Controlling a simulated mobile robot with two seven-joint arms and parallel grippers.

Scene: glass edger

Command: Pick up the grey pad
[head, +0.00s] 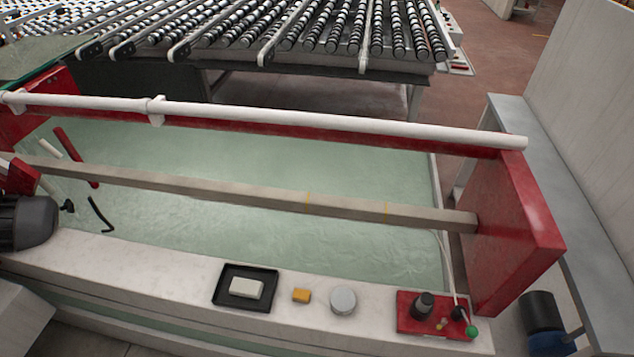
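A round, light grey disc (343,300), which looks like the grey pad, lies flat on the pale front ledge (170,262) of the glass edger. It sits to the right of a small orange-yellow block (301,296) and apart from it. Further left, a black tray (222,289) holds a whitish rectangular block (246,288). Neither of my grippers shows in the head view. Nothing is touching the disc from above.
A red control panel (405,322) with dark knobs and a green knob stands right of the disc. Behind the ledge lies a water-filled trough (300,245), crossed by a beam (250,194) and a white pipe (300,119). A dark motor (28,222) sits at left.

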